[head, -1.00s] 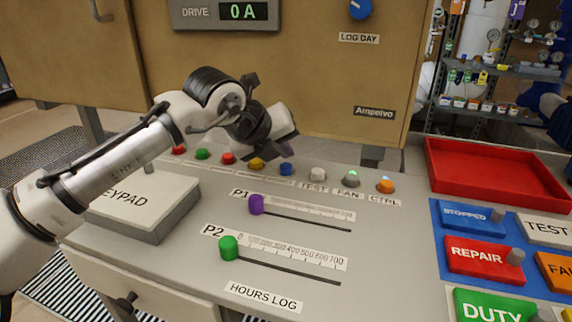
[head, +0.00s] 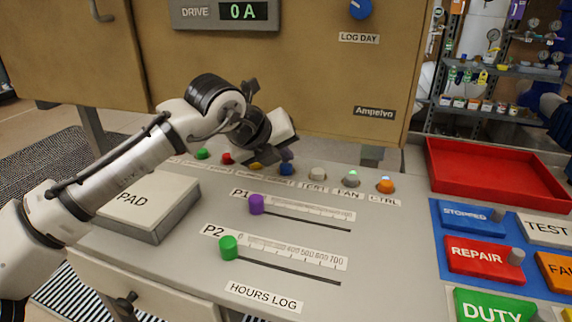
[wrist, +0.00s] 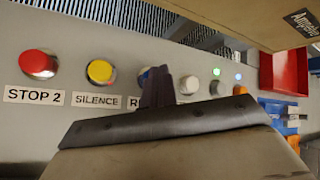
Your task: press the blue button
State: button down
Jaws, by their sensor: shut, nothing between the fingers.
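The blue button (head: 286,170) sits in the row of coloured buttons along the back of the grey console. My gripper (head: 286,156) points down just above and behind it, and the fingertips overlap its top edge in the head view. I cannot tell whether they touch. In the wrist view my gripper's shut dark fingers (wrist: 158,88) cover most of the blue button, leaving a sliver of its rim at their left. The label under it is mostly hidden. Nothing is held.
A yellow button (wrist: 100,71) is close on the left and a white button (head: 317,174) on the right. Sliders with purple (head: 256,204) and green (head: 229,247) knobs lie in front. A red tray (head: 490,175) is at the right. The tan cabinet (head: 330,90) rises behind.

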aim_at(282, 170)
jog(key=shift+f, duration=0.4)
dwell(0.5)
jog(key=shift+r, duration=0.1)
jog(key=shift+r+p, duration=0.8)
jog(key=shift+p, duration=0.05)
notch_tip(282, 170, up, 5)
jog(key=p, duration=0.5)
jog(key=shift+f, duration=0.1)
dwell(0.4)
